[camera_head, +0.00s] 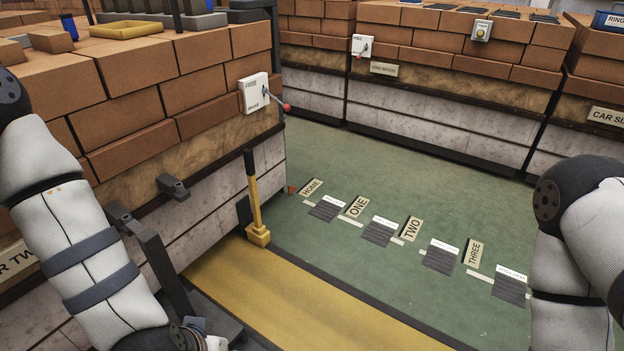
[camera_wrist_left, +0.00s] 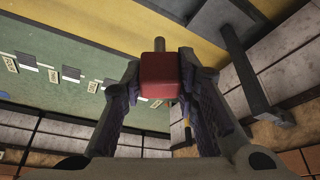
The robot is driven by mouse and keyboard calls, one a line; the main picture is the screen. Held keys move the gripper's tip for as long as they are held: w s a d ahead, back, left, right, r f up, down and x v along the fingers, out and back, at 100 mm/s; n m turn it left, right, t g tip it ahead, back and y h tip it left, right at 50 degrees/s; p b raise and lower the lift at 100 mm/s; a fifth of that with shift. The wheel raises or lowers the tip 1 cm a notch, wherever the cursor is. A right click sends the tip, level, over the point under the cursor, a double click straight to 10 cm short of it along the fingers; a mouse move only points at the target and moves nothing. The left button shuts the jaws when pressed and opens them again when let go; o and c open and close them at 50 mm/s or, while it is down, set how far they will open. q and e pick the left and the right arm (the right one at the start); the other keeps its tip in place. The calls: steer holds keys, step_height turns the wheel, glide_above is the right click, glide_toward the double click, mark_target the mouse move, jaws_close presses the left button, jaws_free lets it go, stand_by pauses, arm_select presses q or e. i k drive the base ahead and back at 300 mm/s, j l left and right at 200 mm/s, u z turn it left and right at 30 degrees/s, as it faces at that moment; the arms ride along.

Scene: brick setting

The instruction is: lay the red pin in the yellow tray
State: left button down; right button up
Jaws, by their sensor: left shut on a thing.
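The red pin (camera_wrist_left: 160,72) is held between the fingers of my left gripper (camera_wrist_left: 160,84) in the left wrist view. The pin is clear of any surface I can see. The yellow tray (camera_head: 122,35) lies on top of the brick bench at the upper left of the head view, and its visible inside looks empty. My left arm enters the head view from the left, but its gripper is out of that picture. My right arm shows at the right edge; its gripper is out of view.
A blue block (camera_head: 69,27) stands left of the tray, with a grey rack (camera_head: 160,18) behind it. A lever box (camera_head: 254,93) juts from the bench's end. Green floor (camera_head: 400,180) beyond is open, with labelled marks.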

mark_target(130, 36)
steer(key=i+l, duration=0.15)
steer(key=i, duration=0.45)
steer(key=i+l, duration=0.2)
steer(key=i, duration=0.4)
steer(key=i+l, duration=0.15)
steer(key=i, duration=0.4)
